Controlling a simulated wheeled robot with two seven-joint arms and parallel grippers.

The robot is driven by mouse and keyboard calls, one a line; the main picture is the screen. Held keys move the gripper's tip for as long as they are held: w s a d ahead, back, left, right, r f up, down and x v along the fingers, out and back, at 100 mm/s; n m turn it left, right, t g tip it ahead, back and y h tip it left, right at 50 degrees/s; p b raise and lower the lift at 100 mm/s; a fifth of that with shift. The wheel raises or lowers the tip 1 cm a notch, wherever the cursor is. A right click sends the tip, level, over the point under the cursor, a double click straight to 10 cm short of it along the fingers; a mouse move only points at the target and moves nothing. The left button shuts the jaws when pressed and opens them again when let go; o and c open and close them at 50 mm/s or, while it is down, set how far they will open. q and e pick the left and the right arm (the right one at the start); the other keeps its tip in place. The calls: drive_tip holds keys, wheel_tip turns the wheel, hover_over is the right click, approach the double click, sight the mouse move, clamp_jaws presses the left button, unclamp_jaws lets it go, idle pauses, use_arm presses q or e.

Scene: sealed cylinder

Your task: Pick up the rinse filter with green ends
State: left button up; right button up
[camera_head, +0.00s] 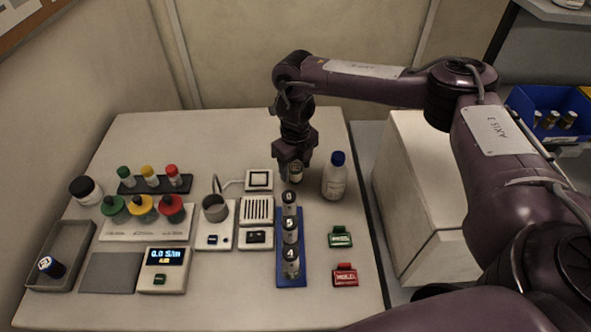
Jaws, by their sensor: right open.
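A small pale cylinder with a dark greenish end, seemingly the rinse filter (296,175), stands on the far part of the table, behind the blue rack. My right gripper (294,168) points down over it from behind, with its open fingers around or just beside its top. The fingers hide part of the cylinder, and I cannot tell whether they touch it. Its lower end is not clear to see. My left gripper is not in view.
A white bottle with a blue cap (335,178) stands close right of my gripper. In front are a blue rack (281,270) with numbered vials and a vented white box (257,210). Green (340,237) and red (345,274) tags lie right. The table's back left is clear.

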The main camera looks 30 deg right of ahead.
drive_tip(key=shift+f, duration=0.55)
drive_tip(key=shift+w+f, duration=0.1)
drive_tip(key=shift+f, duration=0.35)
drive_tip(key=c, duration=1)
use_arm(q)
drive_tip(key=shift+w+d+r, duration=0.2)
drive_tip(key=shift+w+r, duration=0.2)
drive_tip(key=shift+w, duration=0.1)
use_arm(e)
drive_tip(key=shift+c, duration=0.3)
drive_tip(key=shift+r, duration=0.15)
